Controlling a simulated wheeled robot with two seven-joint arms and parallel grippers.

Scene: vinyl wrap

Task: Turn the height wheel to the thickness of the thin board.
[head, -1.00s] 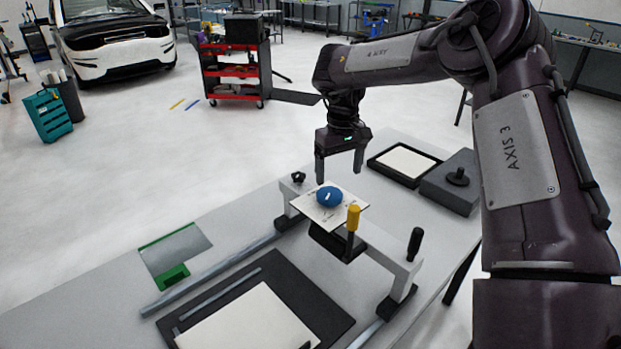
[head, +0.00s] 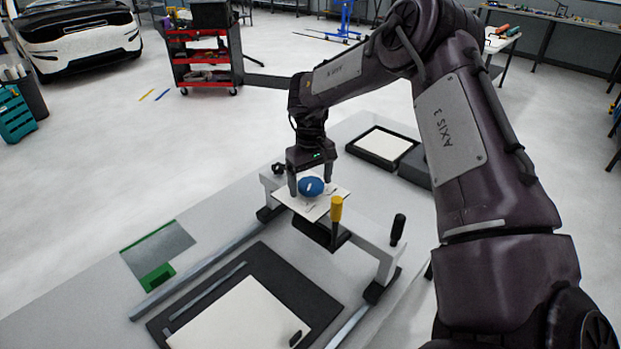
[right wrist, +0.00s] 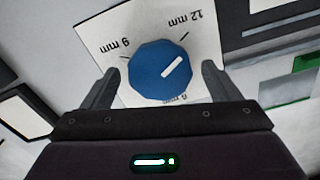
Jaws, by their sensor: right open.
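The blue height wheel (head: 311,187) sits on a white scale plate (head: 287,200) on top of the gantry over the table. In the right wrist view the wheel (right wrist: 160,70) has a white pointer line, and the plate (right wrist: 120,30) is marked 9 mm, 12 mm and a partly hidden 6 mm. The line slants to the upper right, roughly toward the tick by 12 mm. My right gripper (head: 311,190) is open and lowered around the wheel; its fingers (right wrist: 160,88) stand on either side with gaps. My left gripper is not in view.
The gantry (head: 365,245) carries a yellow-handled lever (head: 336,208) and a black knob (head: 398,229) close to my gripper. A pale board (head: 240,318) lies on a dark mat below. A black tray (head: 358,148) with a pale board stands behind. A green-edged sheet (head: 160,250) lies left.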

